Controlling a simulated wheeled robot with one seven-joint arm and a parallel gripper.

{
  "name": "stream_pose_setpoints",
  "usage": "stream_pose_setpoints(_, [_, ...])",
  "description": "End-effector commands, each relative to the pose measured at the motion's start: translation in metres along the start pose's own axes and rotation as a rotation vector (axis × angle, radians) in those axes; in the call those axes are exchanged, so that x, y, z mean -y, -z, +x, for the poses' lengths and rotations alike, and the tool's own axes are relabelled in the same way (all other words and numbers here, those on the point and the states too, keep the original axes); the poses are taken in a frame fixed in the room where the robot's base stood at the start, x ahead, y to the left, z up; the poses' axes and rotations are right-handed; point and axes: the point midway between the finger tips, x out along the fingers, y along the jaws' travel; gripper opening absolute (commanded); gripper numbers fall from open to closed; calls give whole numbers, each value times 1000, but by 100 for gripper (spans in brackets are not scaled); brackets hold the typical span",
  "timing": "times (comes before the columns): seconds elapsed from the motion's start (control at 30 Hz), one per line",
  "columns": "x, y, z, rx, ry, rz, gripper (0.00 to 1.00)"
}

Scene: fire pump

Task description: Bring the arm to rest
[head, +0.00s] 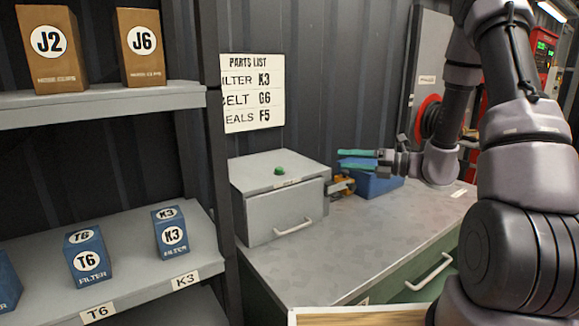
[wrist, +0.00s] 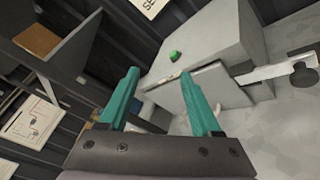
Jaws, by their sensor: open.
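My gripper (head: 352,158) has green fingers and is open and empty. In the head view it is above the workbench (head: 420,222), to the right of a grey metal box (head: 255,210) and in front of a blue bin (head: 375,184). In the wrist view my gripper (wrist: 160,100) points toward the grey box (wrist: 215,45), which has a green knob (wrist: 174,56) on its lid. The fingers stand apart with nothing between them. My arm reaches in from the right of the head view, bent at the elbow.
Shelves (head: 120,105) on the left hold brown boxes J2 (head: 48,62) and J6 (head: 140,58), and blue filter boxes T6 (head: 88,262) and K3 (head: 170,238). A parts list (head: 254,92) hangs on the wall. A red reel (head: 428,116) is behind my arm. The bench front is clear.

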Motion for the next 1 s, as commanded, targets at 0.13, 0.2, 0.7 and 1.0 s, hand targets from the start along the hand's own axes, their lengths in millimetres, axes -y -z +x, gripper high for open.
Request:
stream_pose_setpoints(0.13, [-56, 12, 2, -185, -39, -271, 65])
stream_pose_setpoints(0.2, [-77, 20, 0, -270, -55, -398, 65])
stream_pose_setpoints(0.7, [-174, 69, -58, -838, -129, -1344, 65])
stream_pose_setpoints(1.0, [-205, 66, -111, -1173, -123, -1921, 65])
